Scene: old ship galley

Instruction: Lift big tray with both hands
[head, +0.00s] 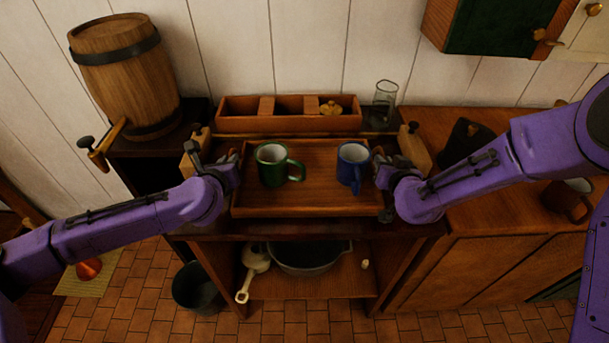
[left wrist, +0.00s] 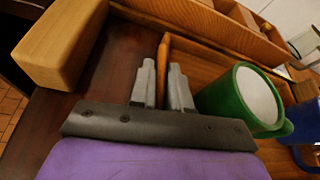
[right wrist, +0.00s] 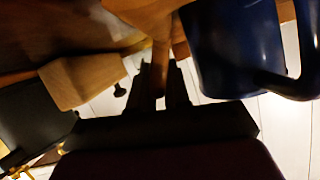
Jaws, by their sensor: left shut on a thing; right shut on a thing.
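The big wooden tray (head: 300,206) lies in the middle of the head view, over the dark worktop. A green mug (head: 272,166) and a blue mug (head: 351,166) stand upright in it. My left gripper (head: 232,160) is shut on the tray's left wall; the left wrist view shows the fingers (left wrist: 166,85) on either side of the thin rim, with the green mug (left wrist: 240,98) close by. My right gripper (head: 379,163) is shut on the tray's right wall; the dim right wrist view shows the wall between its fingers (right wrist: 160,88), beside the blue mug (right wrist: 235,45). Whether the tray touches the worktop is unclear.
A divided wooden box (head: 285,122) and a glass jar (head: 385,97) stand behind the tray. Wooden blocks (head: 193,152) (head: 413,146) flank it. A barrel (head: 126,75) stands at the back left. A pot (head: 308,257) sits on the shelf below. A brown mug (head: 567,200) is at right.

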